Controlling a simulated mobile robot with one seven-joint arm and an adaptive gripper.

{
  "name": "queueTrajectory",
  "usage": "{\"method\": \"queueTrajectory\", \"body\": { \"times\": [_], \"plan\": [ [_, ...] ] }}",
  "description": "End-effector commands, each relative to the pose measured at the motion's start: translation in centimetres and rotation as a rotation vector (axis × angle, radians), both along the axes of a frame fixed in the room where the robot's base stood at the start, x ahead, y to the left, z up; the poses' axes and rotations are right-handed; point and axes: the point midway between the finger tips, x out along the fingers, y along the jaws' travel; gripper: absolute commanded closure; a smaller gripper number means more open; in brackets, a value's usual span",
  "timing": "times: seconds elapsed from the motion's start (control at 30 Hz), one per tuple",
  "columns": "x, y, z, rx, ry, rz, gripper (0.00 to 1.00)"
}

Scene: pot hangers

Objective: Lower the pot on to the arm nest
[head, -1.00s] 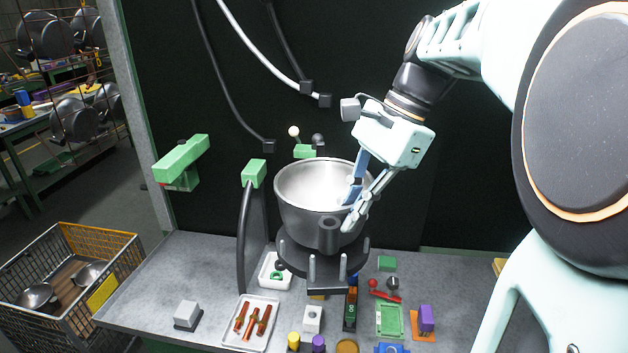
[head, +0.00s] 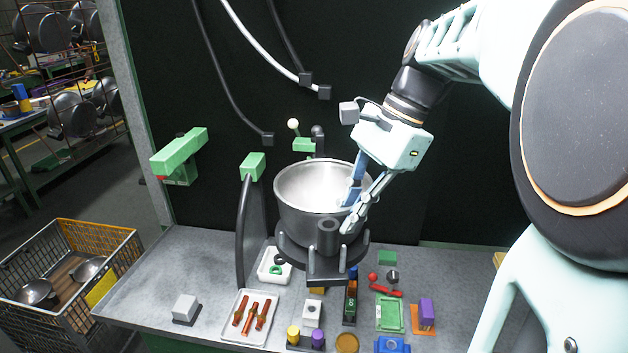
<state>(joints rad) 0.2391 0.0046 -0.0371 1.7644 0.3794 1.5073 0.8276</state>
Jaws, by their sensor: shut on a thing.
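The pot (head: 302,212) is a silver metal bowl, upright, with its open mouth up. It sits at the black round arm nest (head: 292,258), whose dark collar runs around the pot's lower part. A dark cylinder (head: 328,236) stands at the nest's front, before the pot.
A green-topped curved stand (head: 243,225) is close left of the pot. A green bracket (head: 180,150) juts out farther left. Small parts and a white tray (head: 250,318) of orange-brown pieces cover the bench front. A wire crate (head: 70,275) stands at lower left.

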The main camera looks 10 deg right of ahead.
Motion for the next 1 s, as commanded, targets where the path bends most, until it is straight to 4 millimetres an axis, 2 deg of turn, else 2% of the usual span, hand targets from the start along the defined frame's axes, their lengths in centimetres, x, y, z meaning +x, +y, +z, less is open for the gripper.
{"method": "queueTrajectory", "body": {
  "times": [0.47,0.5,0.67,1.0],
  "plan": [
    [0.0,0.0,-1.1,0.001,-0.002,0.0,1.0],
    [0.0,0.0,-1.0,0.001,-0.002,0.0,0.88],
    [0.0,0.0,-1.0,0.0,-0.001,0.001,0.71],
    [0.0,-0.1,-1.0,-0.001,0.002,0.0,0.71]
  ]
}}
